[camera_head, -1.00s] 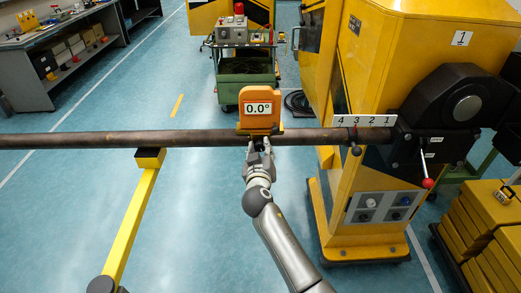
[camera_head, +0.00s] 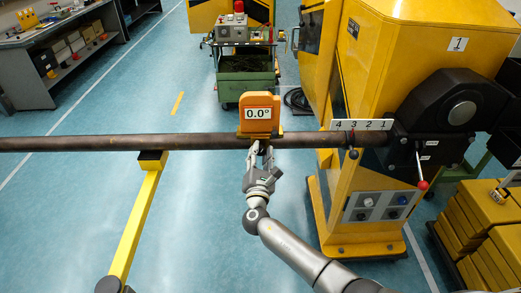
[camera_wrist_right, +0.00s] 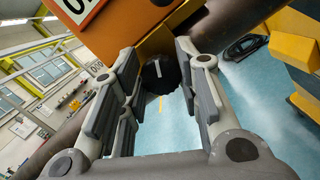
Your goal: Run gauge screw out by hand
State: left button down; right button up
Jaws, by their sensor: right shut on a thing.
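The orange gauge (camera_head: 257,105) sits on the long dark pipe (camera_head: 80,141) and its display reads 0.0°. The gauge also fills the top of the right wrist view (camera_wrist_right: 156,42). Its black screw knob (camera_wrist_right: 161,74) shows below the gauge body in that view, between my fingers. My right gripper (camera_head: 260,150) reaches up from below to the underside of the gauge and is shut on the screw knob. The fingers hide the knob in the head view. My left gripper is not in view.
A yellow support (camera_head: 134,215) holds the pipe left of the gauge. A yellow machine (camera_head: 400,80) stands at the right, with a plate numbered 4 to 1 (camera_head: 358,125) and a red-tipped lever (camera_head: 422,184). A green cart (camera_head: 246,75) stands behind. The floor between is clear.

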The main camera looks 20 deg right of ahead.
jog(key=n+y+p, duration=0.1)
jog(key=n+p, duration=0.1)
jog(key=n, duration=0.2)
jog(key=shift+r, duration=0.2)
jog(key=o, duration=1)
jog(key=shift+f+n, duration=0.2)
jog(key=shift+n, duration=0.2)
jog(key=shift+o, duration=0.2)
jog(key=shift+a, duration=0.1)
jog(key=p+v, duration=0.2)
jog(key=v, duration=0.5)
jog(key=shift+r+t, duration=0.3)
jog(key=shift+r, duration=0.1)
jog(key=shift+s, duration=0.1)
